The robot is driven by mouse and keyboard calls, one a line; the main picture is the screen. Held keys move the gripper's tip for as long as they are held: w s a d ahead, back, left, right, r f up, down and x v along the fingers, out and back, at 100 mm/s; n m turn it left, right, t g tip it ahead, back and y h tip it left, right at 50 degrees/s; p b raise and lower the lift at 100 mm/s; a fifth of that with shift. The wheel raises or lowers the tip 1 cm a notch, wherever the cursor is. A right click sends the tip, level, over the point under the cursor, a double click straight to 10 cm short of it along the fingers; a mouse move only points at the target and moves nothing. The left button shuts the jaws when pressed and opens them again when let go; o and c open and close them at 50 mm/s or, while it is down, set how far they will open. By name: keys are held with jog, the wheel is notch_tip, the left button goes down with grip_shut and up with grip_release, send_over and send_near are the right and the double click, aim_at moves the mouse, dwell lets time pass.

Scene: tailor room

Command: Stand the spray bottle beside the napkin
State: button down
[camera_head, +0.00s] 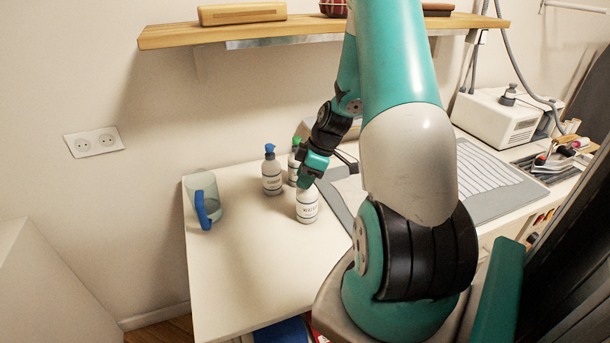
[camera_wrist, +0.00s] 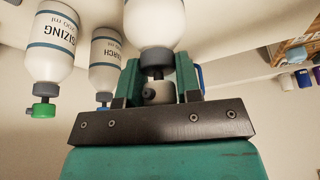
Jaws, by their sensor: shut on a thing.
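My gripper (camera_head: 313,172) is shut on the top of a white spray bottle (camera_head: 307,206), whose label seems to read "WATER". The bottle is upright at the table; I cannot tell whether its base touches. I cannot make out a napkin; my arm hides part of the table.
A clear jug with a blue handle (camera_head: 204,198) stands at the table's left. The white table (camera_head: 245,270) is bare in front. A grey ironing surface (camera_head: 490,180) lies right, behind my arm. A wooden shelf (camera_head: 300,28) hangs above.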

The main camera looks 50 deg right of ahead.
jog(key=c, duration=1.2)
grip_release()
jog(key=shift+f, duration=0.2)
jog(key=shift+c, duration=0.2)
jog(key=o, duration=0.5)
jog(key=shift+r, duration=0.1)
jog(key=shift+c, duration=0.2)
jog(key=shift+r, duration=0.1)
